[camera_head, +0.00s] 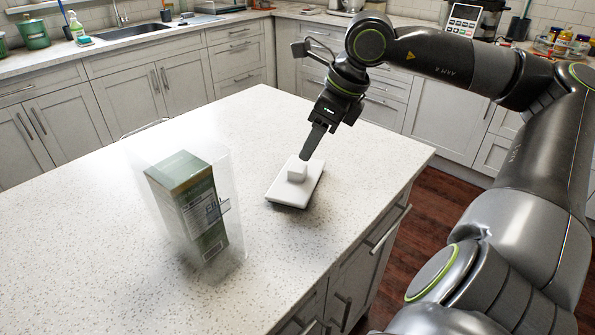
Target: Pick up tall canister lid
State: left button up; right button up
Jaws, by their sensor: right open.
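The tall canister (232,225) is a clear see-through box standing on the island counter, with a green and white carton (188,205) inside it. The lid (283,191) is a flat white rectangle with a raised block-shaped knob (297,168) on top. It lies on the counter to the right of the canister, apart from it. My right gripper (307,157) points down at the knob, with its fingertips close over or beside it. Whether the fingers touch the knob cannot be made out. My left gripper is not in view.
The speckled island counter (270,115) is clear around the lid and canister. Its right edge (410,185) lies beyond the lid, above drawers with handles. Back counters hold a sink (130,35), a green pot (34,33) and several jars at the far right.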

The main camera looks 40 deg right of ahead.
aim_at(298, 167)
jog(key=shift+w+a+f, duration=0.15)
jog(key=shift+a+f, duration=0.05)
jog(key=shift+f, duration=0.3)
jog(key=shift+w+f, duration=0.3)
jog(key=shift+f, duration=0.35)
jog(key=shift+a, duration=0.1)
jog(key=shift+d+p+x, duration=0.2)
jog(key=shift+p+x, duration=0.2)
jog(key=shift+x, duration=2.15)
jog(key=shift+w, duration=0.1)
jog(key=c, duration=1.1)
